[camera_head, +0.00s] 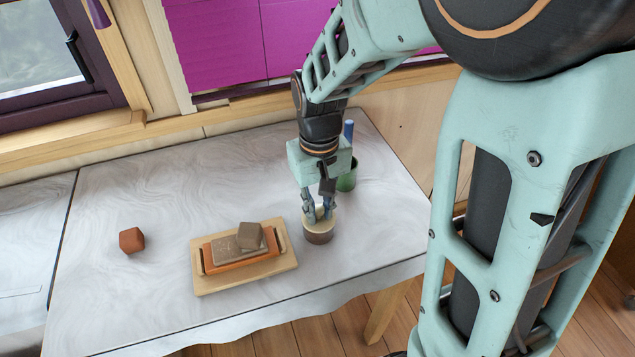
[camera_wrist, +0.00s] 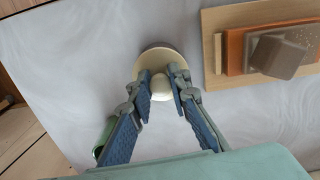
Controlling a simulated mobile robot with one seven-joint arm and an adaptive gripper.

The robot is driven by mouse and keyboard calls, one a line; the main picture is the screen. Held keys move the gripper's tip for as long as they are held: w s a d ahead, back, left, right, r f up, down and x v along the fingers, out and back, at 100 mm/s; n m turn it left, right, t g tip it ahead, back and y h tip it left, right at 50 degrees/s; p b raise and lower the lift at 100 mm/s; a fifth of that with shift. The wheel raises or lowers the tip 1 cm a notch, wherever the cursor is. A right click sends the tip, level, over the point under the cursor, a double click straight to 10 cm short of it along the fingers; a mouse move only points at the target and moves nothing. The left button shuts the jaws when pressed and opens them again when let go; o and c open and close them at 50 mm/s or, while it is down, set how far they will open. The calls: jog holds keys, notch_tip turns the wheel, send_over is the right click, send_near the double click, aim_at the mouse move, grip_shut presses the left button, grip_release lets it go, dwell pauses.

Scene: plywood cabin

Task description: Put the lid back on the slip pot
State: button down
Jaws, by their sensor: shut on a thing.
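The slip pot (camera_head: 319,237) is a small brown round pot on the marble-patterned table, right of the wooden tray. The cream lid (camera_head: 325,224) lies over the pot's mouth; it also shows in the wrist view (camera_wrist: 146,62), with the pot's dark rim (camera_wrist: 155,45) peeking out along one edge. My gripper (camera_head: 319,213) points down at the pot, its two fingers shut on the lid's round pale knob (camera_wrist: 160,86). I cannot tell whether the lid is fully seated or slightly above the rim.
A wooden tray (camera_head: 205,283) left of the pot holds an orange block (camera_head: 225,262) and grey-brown pieces (camera_head: 249,236). A reddish-brown lump (camera_head: 131,240) lies further left. A green cup (camera_head: 347,180) stands close behind my gripper. The table's front edge is near the pot.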

dwell(0.4)
jog(key=c, duration=1.7)
grip_release()
jog(key=shift+c, duration=0.2)
jog(key=shift+o, duration=0.6)
jog(key=o, duration=0.4)
jog(key=shift+r, duration=0.1)
jog(key=shift+r+p, duration=2.7)
jog(key=shift+r, duration=0.7)
jog(key=shift+f, duration=0.1)
